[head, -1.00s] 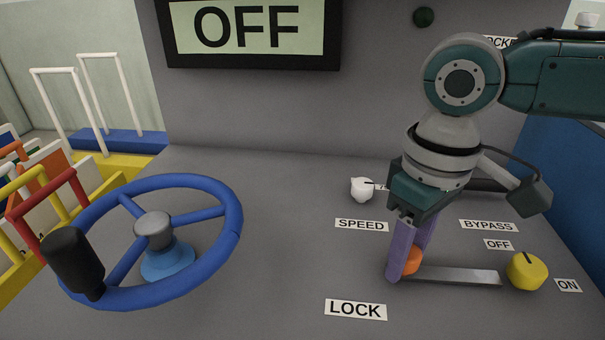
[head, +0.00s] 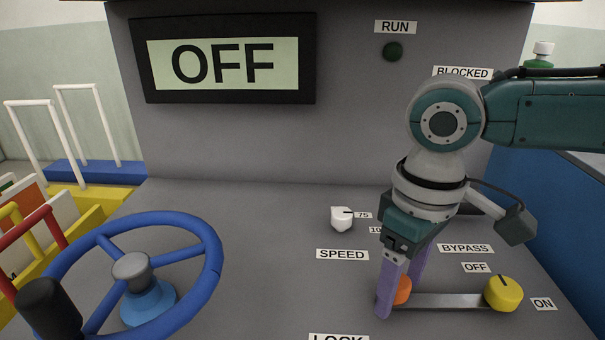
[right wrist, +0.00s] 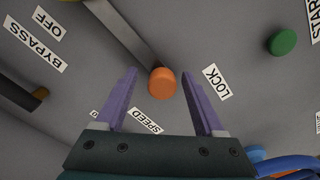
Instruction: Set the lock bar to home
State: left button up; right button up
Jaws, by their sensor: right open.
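The lock bar (head: 450,300) is a flat grey metal strip on the sloped panel. An orange knob (head: 402,290) sits at its left end, and its right end reaches the yellow knob (head: 503,294). My right gripper (head: 398,298) has purple fingers and points down at the orange knob. In the right wrist view the bar (right wrist: 118,30) runs up to the left from the orange knob (right wrist: 162,84). The knob shows between the two spread fingers (right wrist: 159,76), with a gap on each side. The LOCK label (right wrist: 216,83) is beside it. My left gripper is out of view.
A blue handwheel (head: 213,262) stands at the left. A white speed knob (head: 342,219) is behind the gripper's left side. A display (head: 225,64) reads OFF. A green button (right wrist: 282,42) shows in the right wrist view. The panel between wheel and gripper is clear.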

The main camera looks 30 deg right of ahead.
aim_at(402, 281)
notch_tip(402, 281, up, 10)
jog(key=shift+f+p, duration=0.15)
jog(key=shift+p, duration=0.65)
